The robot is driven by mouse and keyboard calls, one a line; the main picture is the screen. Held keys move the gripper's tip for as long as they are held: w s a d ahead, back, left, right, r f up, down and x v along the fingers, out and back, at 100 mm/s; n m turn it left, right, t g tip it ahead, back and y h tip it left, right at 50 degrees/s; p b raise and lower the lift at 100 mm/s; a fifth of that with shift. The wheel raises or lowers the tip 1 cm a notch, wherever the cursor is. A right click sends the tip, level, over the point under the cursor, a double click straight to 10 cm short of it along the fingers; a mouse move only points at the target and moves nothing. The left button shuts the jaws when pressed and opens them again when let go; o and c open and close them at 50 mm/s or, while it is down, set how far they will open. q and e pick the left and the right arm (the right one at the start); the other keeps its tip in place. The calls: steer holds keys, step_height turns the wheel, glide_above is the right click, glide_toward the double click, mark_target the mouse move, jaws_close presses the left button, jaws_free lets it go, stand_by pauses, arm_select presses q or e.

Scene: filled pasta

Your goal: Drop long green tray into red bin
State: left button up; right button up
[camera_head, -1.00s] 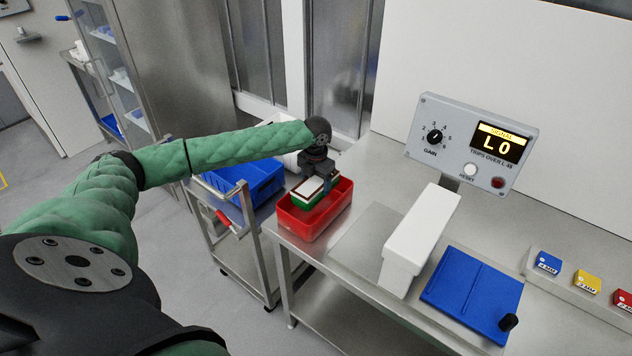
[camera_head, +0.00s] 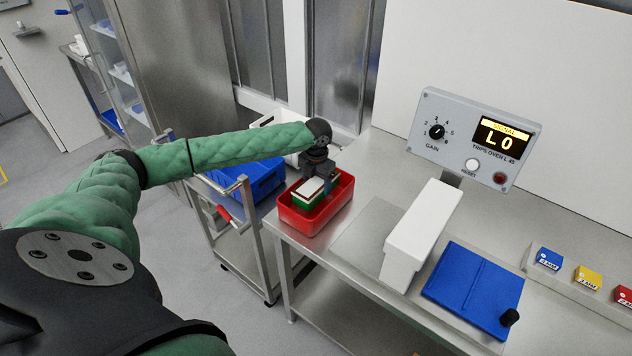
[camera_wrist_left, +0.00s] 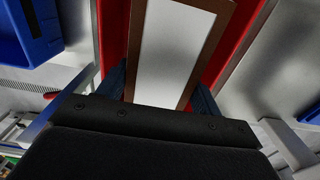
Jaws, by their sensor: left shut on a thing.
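The red bin (camera_head: 302,221) stands at the left end of the steel bench. My left gripper (camera_head: 318,186) is over the bin and shut on the long green tray (camera_head: 303,202). The tray has green sides and a pale top with a brown border. It sits within the bin's rim; whether it touches the bin floor is hidden. In the left wrist view the tray's white top and brown border (camera_wrist_left: 177,45) lie between the fingers, with red bin walls (camera_wrist_left: 113,35) on both sides. My right gripper is not in view.
A blue crate (camera_head: 252,181) sits on a steel cart left of the bench. Small coloured blocks (camera_head: 587,276) line the far right.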

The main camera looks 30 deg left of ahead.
arm_select(q)
steer(key=shift+f, duration=0.35)
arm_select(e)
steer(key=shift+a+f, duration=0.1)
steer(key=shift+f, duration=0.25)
